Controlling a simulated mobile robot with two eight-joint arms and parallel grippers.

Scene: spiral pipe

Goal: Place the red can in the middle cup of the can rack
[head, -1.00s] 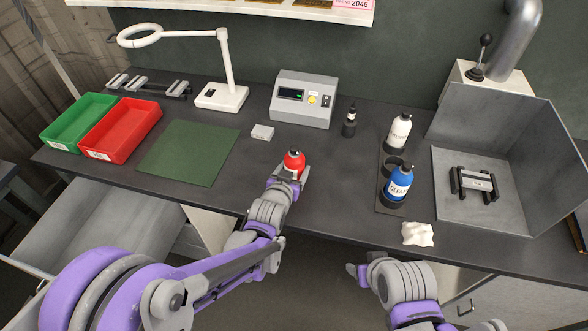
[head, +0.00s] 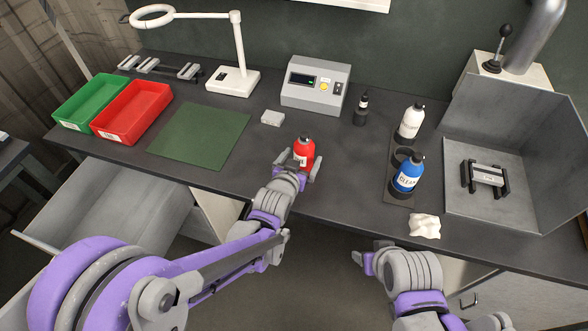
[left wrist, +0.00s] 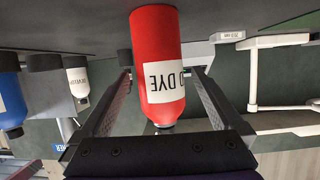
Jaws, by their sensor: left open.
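The red can (head: 304,150), with a white label and dark cap, appears to stand upright near the table's front edge. My left gripper (head: 297,165) is open, with a finger on each side of the can. In the left wrist view, which is upside down, the red can (left wrist: 158,65) shows between the spread fingers; contact cannot be told. The can rack (head: 397,190) is a dark strip to the right. Its middle cup (head: 403,154) looks empty, between a white bottle (head: 411,121) behind and a blue bottle (head: 407,175) in front. My right gripper (head: 364,261) is low, before the table; its jaws are unclear.
A crumpled white cloth (head: 425,225) lies before the rack. A small dark bottle (head: 361,110) and a grey control box (head: 316,86) stand behind. A metal-walled bay (head: 530,130) bounds the right side. The table between can and rack is clear.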

